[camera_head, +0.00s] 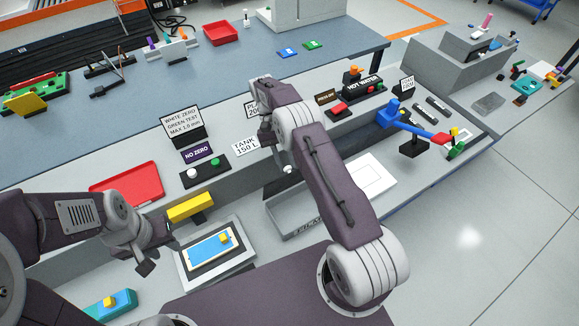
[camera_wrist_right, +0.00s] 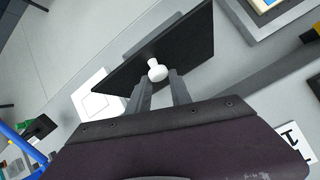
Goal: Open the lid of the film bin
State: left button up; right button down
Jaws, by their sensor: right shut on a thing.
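The film bin (camera_head: 300,228) is a grey box with lettering on its front, at the middle of the near bench and partly hidden behind my right arm. Its lid is a black plate (camera_wrist_right: 190,35) with a white knob (camera_wrist_right: 157,70), seen in the right wrist view. My right gripper (camera_wrist_right: 160,85) has its fingers on either side of the knob and is shut on it. In the head view my right gripper (camera_head: 286,168) is above the bin's left end. My left gripper (camera_head: 148,264) hangs at the lower left, away from the bin.
Left of the bin are a grey-framed tray (camera_head: 240,262) with a yellow block, a yellow bar (camera_head: 190,207) and a red tray (camera_head: 125,185). A white sheet (camera_head: 370,178) and a blue lever (camera_head: 410,122) are to the right. Sign cards (camera_head: 183,122) stand behind.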

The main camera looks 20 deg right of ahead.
pick_arm(q)
jog(key=shift+w+f, duration=0.1)
jog(key=shift+f, duration=0.15)
pick_arm(e)
jog(key=shift+w+a+f, duration=0.3)
jog(key=shift+w+f, duration=0.05)
jog(key=shift+w, duration=0.05)
jog(key=c, duration=1.3)
grip_release()
jog(key=shift+o, duration=0.7)
jog(key=shift+w+a+r, duration=0.1)
jog(key=shift+w+a, duration=0.1)
jog(key=shift+a, duration=0.1)
pick_arm(q)
jog(key=f+b, duration=0.4)
jog(key=shift+w+a+f, duration=0.1)
jog(key=shift+a+f, duration=0.05)
jog(key=shift+a, duration=0.05)
pick_arm(e)
jog(key=s+d+r, duration=0.7)
jog(key=s+r, duration=0.2)
jog(key=r, duration=0.2)
jog(key=shift+s, duration=0.3)
